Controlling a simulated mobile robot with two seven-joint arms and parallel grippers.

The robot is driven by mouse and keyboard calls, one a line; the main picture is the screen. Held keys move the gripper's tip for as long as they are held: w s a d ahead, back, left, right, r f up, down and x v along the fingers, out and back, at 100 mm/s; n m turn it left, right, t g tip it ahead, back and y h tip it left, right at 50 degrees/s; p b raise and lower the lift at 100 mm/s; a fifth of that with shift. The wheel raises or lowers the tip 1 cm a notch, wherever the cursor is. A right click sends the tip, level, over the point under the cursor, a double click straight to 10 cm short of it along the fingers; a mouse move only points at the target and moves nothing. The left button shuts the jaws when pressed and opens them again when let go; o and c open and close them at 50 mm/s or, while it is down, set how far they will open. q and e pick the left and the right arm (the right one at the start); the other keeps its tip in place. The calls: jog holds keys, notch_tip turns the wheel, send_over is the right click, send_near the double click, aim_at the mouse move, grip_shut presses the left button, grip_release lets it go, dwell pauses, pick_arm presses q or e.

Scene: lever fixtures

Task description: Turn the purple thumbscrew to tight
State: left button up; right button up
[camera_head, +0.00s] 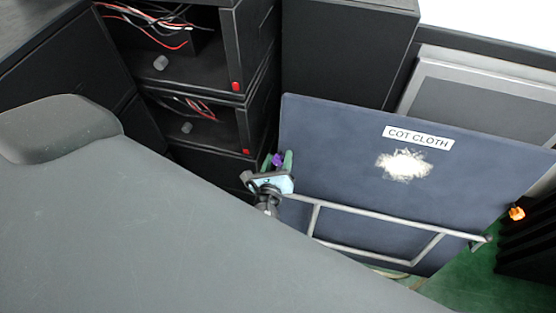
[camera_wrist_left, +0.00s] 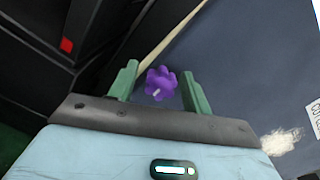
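The purple thumbscrew (camera_wrist_left: 161,83) is a small lobed knob with a short white mark, on or in front of the dark blue panel. In the left wrist view it sits between the two green fingers of my left gripper (camera_wrist_left: 158,88), with a gap on each side. The gripper is open around it or just short of it; the depth is hard to tell. In the head view the thumbscrew (camera_head: 277,160) is a small purple spot beside the green fingertips of my left gripper (camera_head: 281,161), at the panel's left edge. My right gripper is not in view.
The dark blue panel (camera_head: 340,150) carries a COT CLOTH label (camera_head: 418,137) and a grey metal frame (camera_head: 370,214). Black open boxes (camera_head: 205,95) with wires stand to the left. An orange light (camera_head: 516,213) shows at the right. Green floor (camera_head: 455,285) is visible below.

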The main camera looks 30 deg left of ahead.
aim_at(277, 164)
pick_arm(q)
jog(key=shift+s+d, duration=0.1)
jog(key=v, duration=0.6)
jog(key=shift+s, duration=0.2)
jog(key=shift+s+d+r, duration=0.1)
jog(key=shift+s+d, duration=0.15)
jog(key=shift+s, duration=0.35)
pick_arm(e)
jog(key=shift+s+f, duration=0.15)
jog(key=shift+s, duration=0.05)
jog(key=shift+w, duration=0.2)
